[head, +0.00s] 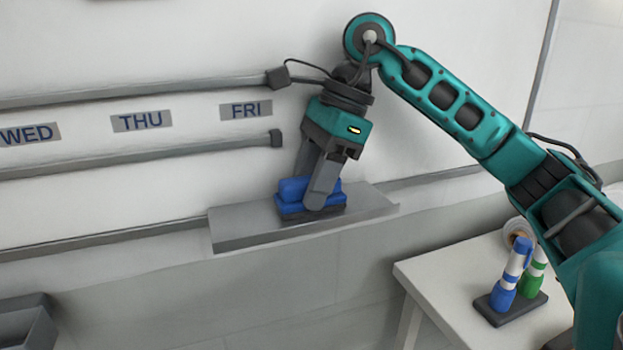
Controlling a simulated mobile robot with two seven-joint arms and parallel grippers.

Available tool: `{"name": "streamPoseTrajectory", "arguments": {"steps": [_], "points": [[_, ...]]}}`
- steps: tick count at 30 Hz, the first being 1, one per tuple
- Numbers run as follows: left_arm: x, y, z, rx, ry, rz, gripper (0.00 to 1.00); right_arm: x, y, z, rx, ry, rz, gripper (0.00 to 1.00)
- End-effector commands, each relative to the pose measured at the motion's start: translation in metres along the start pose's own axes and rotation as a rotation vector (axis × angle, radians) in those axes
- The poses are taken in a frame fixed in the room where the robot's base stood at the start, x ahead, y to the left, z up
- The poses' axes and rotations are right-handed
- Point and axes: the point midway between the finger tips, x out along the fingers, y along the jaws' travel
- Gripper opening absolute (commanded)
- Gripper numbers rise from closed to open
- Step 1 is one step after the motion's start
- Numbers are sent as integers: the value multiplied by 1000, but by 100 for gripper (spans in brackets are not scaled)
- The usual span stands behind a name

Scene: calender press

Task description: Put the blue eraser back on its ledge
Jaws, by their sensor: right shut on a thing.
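The blue eraser (294,190), with a dark base, is at the grey ledge (240,230) on the wall. It lies level, and its underside appears to touch the top of the ledge, about mid-length. My right gripper (314,195) points down from above and is shut on the eraser. One finger covers part of the eraser's front side; the other finger is mostly hidden behind. My left gripper is not in the picture.
Grey rails (150,97) with WED, THU and FRI labels run along the board left of my right gripper. A white table (430,275) at lower right holds a dark stand (510,308) with blue and green markers. A grey bin (25,325) is at lower left.

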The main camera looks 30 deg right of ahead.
Motion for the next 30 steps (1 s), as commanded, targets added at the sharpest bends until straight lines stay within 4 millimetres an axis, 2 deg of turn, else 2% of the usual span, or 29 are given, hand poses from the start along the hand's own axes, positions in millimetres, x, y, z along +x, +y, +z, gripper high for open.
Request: {"name": "streamPoseTrajectory", "arguments": {"steps": [8,9,16,25,30], "points": [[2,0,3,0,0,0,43,4,0,-2,0,-1,0,13],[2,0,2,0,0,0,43,2,0,-1,0,0,0,50],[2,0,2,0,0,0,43,2,0,-1,0,0,1,71],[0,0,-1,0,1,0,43,-1,0,0,0,0,0,71],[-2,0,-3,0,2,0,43,-23,-1,1,1,-2,-4,71]]}}
